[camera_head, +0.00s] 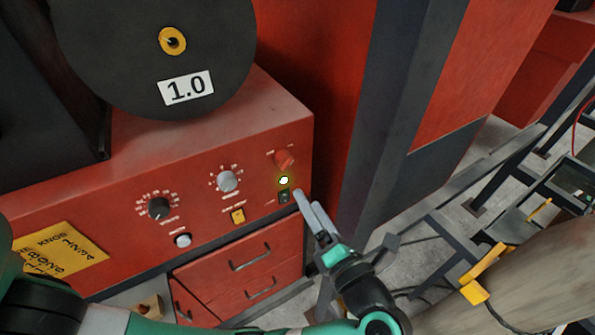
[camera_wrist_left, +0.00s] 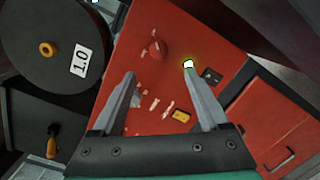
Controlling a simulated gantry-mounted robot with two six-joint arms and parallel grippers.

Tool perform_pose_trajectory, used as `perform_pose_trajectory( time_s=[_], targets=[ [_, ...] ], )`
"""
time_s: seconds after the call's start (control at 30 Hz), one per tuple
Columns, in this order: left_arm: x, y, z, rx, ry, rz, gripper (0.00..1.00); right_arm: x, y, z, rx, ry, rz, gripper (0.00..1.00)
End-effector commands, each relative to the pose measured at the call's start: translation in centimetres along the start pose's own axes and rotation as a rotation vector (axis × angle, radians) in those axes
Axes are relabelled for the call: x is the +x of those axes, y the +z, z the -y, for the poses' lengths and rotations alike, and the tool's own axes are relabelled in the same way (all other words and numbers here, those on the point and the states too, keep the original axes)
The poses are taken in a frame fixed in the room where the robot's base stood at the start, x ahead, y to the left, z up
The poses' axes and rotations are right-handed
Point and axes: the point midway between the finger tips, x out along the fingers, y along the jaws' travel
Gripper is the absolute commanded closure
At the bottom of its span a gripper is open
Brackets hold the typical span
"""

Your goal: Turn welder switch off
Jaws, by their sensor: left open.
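The red welder (camera_head: 120,155) has a front panel with dials. At the panel's right end are a red rotary knob (camera_head: 284,158), a glowing lamp (camera_head: 284,181) and a small black switch (camera_head: 284,197), stacked in that order. My left gripper (camera_head: 309,201) is open and empty, its fingertips near the black switch; I cannot tell if they touch it. In the left wrist view the red knob (camera_wrist_left: 156,50) shows between the fingers, the lit lamp (camera_wrist_left: 188,64) is at the right fingertip, and the black switch (camera_wrist_left: 211,76) is just right of that finger. My right gripper is not in view.
A black reel marked 1.0 (camera_head: 190,40) stands on the welder. A yellow button (camera_head: 237,216) and grey knob (camera_head: 227,181) sit left of the switch. Drawers (camera_head: 255,270) lie below. A dark post (camera_head: 385,120) and metal frames stand to the right.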

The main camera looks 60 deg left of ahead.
Motion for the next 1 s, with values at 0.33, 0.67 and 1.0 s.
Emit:
perform_pose_trajectory(
  time_s=[0.33,0.67,1.0],
  targets=[
    [5.3,0.2,-0.6,-0.002,0.006,-0.006,0.22,1.4,-1.3,0.0,0.000,0.000,0.000,0.50],
    [11.1,0.2,-0.4,-0.003,0.003,-0.003,0.22,2.3,-2.1,0.0,0.000,0.000,0.000,0.50],
    [11.7,0.1,-0.3,-0.004,0.002,-0.001,0.24,2.3,-2.1,0.0,0.000,0.000,0.000,0.50]
  ],
)
